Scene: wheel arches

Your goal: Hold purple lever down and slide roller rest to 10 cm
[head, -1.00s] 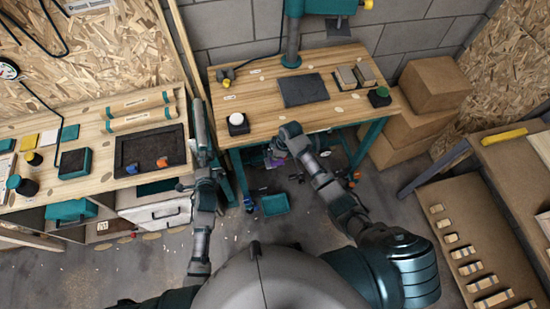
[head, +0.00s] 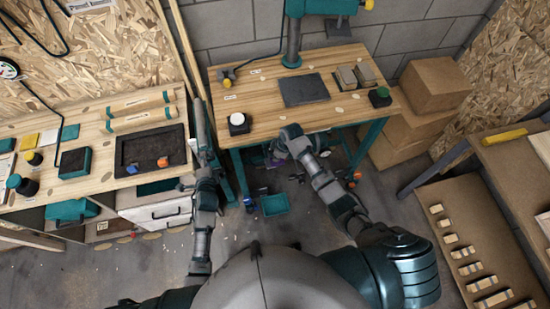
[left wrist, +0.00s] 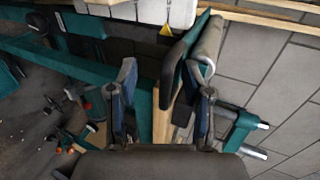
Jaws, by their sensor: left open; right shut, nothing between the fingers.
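My left gripper (head: 205,172) reaches toward the gap between the left bench and the drill table, just below a long grey roller-like part (head: 201,125) on a teal frame. No 10 cm mark is readable.
The drill table (head: 250,110) carries a dark plate and a white-topped button. Under its front, a teal bin (head: 275,205) and scattered small items lie on the floor. The left bench (head: 100,185) holds a dark tray. Cardboard boxes (head: 430,90) stand at right.

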